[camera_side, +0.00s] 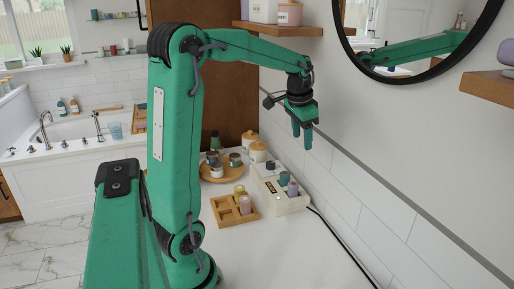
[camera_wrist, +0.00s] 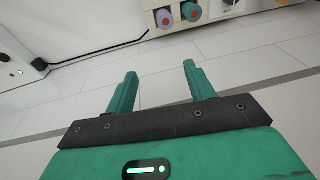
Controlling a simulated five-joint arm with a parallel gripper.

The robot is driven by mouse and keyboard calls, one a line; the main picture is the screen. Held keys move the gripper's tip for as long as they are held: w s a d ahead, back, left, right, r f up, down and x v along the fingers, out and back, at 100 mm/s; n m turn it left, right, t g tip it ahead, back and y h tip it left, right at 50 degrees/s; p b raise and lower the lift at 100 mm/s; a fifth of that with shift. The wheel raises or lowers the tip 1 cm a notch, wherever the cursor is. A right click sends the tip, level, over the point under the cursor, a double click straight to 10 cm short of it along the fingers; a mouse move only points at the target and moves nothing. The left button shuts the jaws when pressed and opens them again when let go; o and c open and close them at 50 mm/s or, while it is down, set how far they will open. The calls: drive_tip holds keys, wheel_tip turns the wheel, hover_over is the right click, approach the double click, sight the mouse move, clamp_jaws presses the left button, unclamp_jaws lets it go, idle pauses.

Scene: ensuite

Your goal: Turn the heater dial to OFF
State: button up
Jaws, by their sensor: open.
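The heater appears to be the white box (camera_side: 290,206) on the counter against the wall, with a cord running from its right end. A purple and a teal cylinder stand at it. In the wrist view a white box edge (camera_wrist: 152,5) shows at the top with purple and teal round pieces.
A wooden tray (camera_side: 222,209) with small jars lies left of the heater, and a round wooden tray (camera_side: 212,176) with jars is behind it. A black cord (camera_side: 345,249) runs along the wall. A shelf (camera_side: 283,29) and round mirror (camera_side: 350,50) are above. The front counter is clear.

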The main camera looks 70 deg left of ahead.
drive_tip(key=w+a+f+g, duration=0.1)
drive_tip(key=a+f, duration=0.3)
drive_tip(key=a, duration=0.6)
drive_tip(key=g+h, duration=0.1)
hover_over(271, 163)
wheel_tip(271, 163, down, 7)
drive_tip(key=shift+a+f, duration=0.1)
drive_tip(key=shift+a, duration=0.05)
drive_tip(key=shift+f, duration=3.9)
drive_tip(key=shift+c, duration=0.2)
drive_tip(key=c, duration=0.9)
